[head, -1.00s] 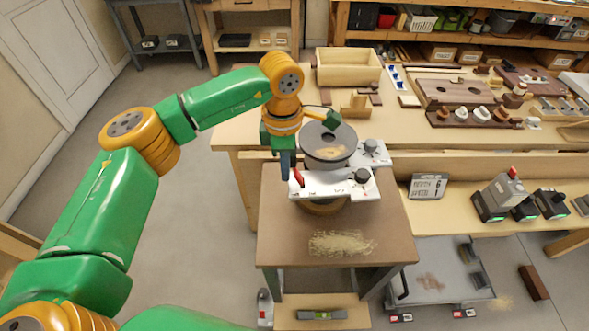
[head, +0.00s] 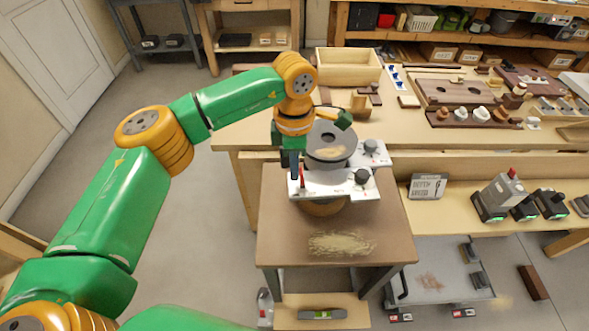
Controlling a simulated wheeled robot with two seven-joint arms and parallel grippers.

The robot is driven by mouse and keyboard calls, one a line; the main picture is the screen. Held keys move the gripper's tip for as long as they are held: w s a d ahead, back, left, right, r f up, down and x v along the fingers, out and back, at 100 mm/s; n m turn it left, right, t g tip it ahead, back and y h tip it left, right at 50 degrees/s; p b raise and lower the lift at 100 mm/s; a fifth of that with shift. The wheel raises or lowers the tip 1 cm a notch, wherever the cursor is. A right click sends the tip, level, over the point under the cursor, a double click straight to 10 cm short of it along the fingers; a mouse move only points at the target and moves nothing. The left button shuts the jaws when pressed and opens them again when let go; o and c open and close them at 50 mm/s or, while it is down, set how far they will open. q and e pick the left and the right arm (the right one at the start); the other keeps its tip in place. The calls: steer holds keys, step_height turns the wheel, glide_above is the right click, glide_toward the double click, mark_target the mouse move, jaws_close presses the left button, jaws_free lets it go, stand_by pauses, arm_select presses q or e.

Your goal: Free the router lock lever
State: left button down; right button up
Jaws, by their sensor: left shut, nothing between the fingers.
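The router (head: 335,187) stands on a small brown table; it has a pale base plate, a dark round top and black knobs. Its red lock lever (head: 302,178) is at the left front of the plate. It looks close to upright. My left gripper (head: 294,175) is shut and points down right beside the lever, on its left; I cannot tell whether they touch. My right gripper is not in view.
The brown table (head: 285,235) carries a patch of sawdust (head: 341,244) in front of the router. A workbench behind holds an open wooden box (head: 348,68) and several wooden parts. Battery chargers (head: 508,197) and a small sign (head: 427,187) stand on the lower shelf at right.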

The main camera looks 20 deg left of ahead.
mark_target(293, 185)
arm_select(q)
steer(key=shift+w+d, duration=0.15)
steer(key=shift+d, duration=0.2)
steer(key=shift+s+a+r+p, duration=0.15)
steer(key=shift+a+r+p, duration=0.2)
steer(key=shift+r, duration=0.2)
steer(key=shift+s+a+r+p, duration=0.1)
steer(key=shift+a+r+p, duration=0.2)
steer(key=shift+r, duration=0.2)
step_height(293, 185, up, 7)
steer(key=p, duration=0.5)
steer(key=shift+d, duration=0.1)
